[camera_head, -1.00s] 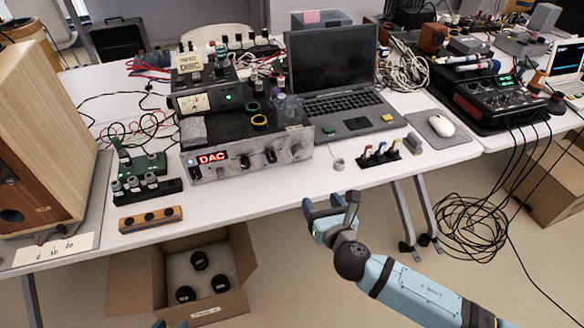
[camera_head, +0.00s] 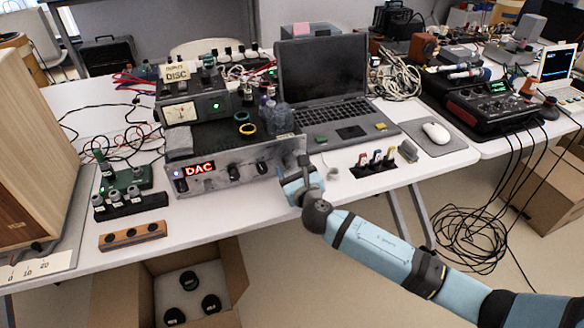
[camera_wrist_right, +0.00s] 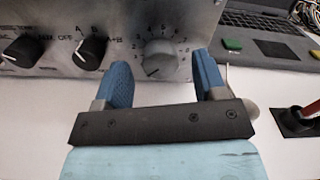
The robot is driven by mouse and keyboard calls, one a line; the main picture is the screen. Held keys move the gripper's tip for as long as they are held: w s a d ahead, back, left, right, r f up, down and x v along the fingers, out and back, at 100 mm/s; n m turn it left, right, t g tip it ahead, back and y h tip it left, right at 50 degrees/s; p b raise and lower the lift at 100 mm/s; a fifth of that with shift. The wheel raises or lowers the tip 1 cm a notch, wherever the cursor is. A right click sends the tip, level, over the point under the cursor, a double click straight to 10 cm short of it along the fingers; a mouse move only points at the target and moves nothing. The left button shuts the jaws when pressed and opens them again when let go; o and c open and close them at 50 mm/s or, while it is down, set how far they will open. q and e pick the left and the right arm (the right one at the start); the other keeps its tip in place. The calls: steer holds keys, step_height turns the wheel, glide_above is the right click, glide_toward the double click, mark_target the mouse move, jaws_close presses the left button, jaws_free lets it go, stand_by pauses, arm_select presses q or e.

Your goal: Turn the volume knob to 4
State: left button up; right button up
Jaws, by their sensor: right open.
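The silver amplifier (camera_head: 210,183) with a red DAC display stands at the front of the table. Its grey volume knob (camera_wrist_right: 160,57) shows in the right wrist view, right of two black knobs, with a ring of small numbers around it. Its mark seems to point to the lower left; I cannot read the exact number. My right gripper (camera_head: 292,176) is in front of the amplifier's right end. In the right wrist view its blue fingers (camera_wrist_right: 163,68) are open, one to each side of the knob and a little short of it. My left gripper is out of view.
A black knob (camera_wrist_right: 91,51) is close to the left finger. A laptop (camera_head: 330,85) and a mouse (camera_head: 436,132) are to the right. A plug holder (camera_head: 375,165) stands near the front edge. A wooden block (camera_head: 132,236) lies at the front left.

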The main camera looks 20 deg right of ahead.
steer(key=shift+w, duration=0.65)
steer(key=c, duration=0.9)
steer(key=shift+c, duration=0.2)
